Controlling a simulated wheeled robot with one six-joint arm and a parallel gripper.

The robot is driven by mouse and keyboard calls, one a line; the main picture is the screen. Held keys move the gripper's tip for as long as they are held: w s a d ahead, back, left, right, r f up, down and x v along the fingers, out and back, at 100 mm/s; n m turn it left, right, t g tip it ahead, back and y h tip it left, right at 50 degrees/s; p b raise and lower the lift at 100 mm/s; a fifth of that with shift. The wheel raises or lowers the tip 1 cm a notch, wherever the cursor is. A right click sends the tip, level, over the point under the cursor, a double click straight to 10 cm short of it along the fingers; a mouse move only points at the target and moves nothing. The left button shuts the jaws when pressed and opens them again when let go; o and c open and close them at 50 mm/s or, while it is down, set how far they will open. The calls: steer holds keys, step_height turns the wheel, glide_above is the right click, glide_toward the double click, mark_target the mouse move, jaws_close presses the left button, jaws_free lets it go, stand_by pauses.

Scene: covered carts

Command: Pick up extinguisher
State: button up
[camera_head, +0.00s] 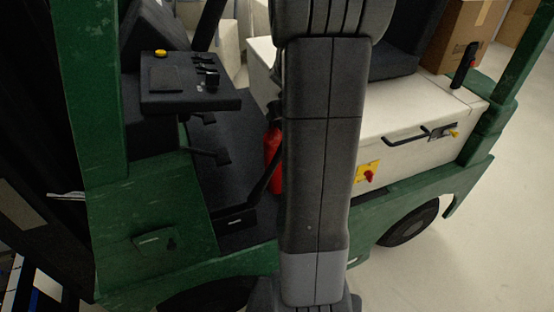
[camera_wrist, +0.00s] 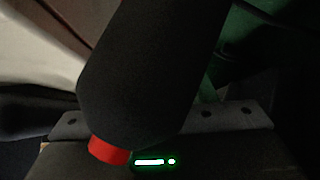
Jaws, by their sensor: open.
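The red extinguisher (camera_head: 274,160) stands on the dark floor of the green forklift, against the near side of the white seat box, in the head view. My own grey arm link crosses in front of it and hides its right side. Its top is dark and hard to make out. My gripper shows in neither view; the head view has only arm links. The wrist view is dark and mostly filled by a black rounded part with a red band and a small green light, likely my own body. I cannot see the extinguisher there.
A control panel (camera_head: 190,83) with levers and a yellow button is at the left of the cab. The white seat box (camera_head: 400,140) has a handle and a red knob. Green posts frame the cab. Cardboard boxes (camera_head: 458,35) stand behind. The floor at right (camera_head: 490,250) is clear.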

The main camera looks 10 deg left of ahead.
steer(key=shift+x, duration=1)
jaws_close()
stand_by(0.6)
steer(key=shift+w+r, duration=0.1)
